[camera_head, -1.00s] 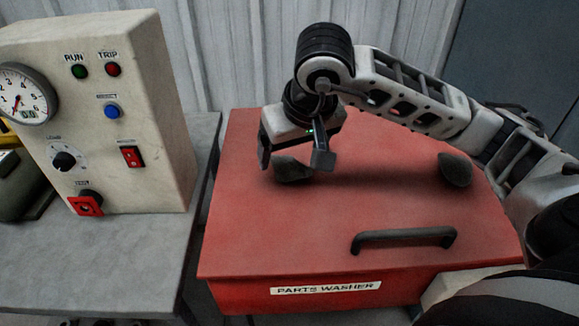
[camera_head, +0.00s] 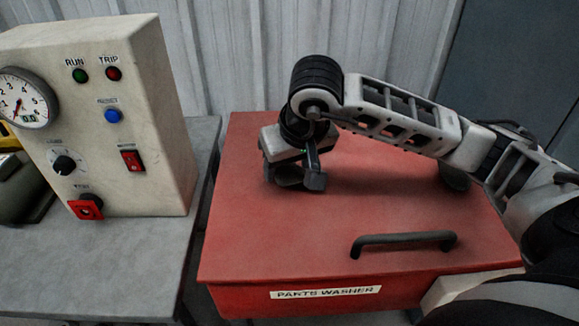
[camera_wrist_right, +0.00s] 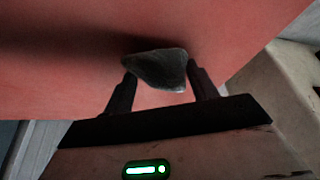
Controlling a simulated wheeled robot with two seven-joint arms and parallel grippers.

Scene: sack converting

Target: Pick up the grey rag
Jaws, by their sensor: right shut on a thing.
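The grey rag (camera_head: 289,174) is a small dark grey lump at the far left of the red parts washer lid (camera_head: 300,235). My right gripper (camera_head: 294,180) is shut on it. In the right wrist view the rag (camera_wrist_right: 157,68) sits between the two fingertips of the gripper (camera_wrist_right: 160,82), against the red lid surface. I cannot tell whether it is clear of the lid. In the head view the fingers partly hide it. My left gripper is not in view.
A second dark grey lump (camera_head: 455,180) lies on the lid at right, partly behind my right arm. A black handle (camera_head: 403,240) stands near the lid's front edge. A control box (camera_head: 120,120) stands on the grey bench (camera_head: 130,255) at left. The lid's middle is clear.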

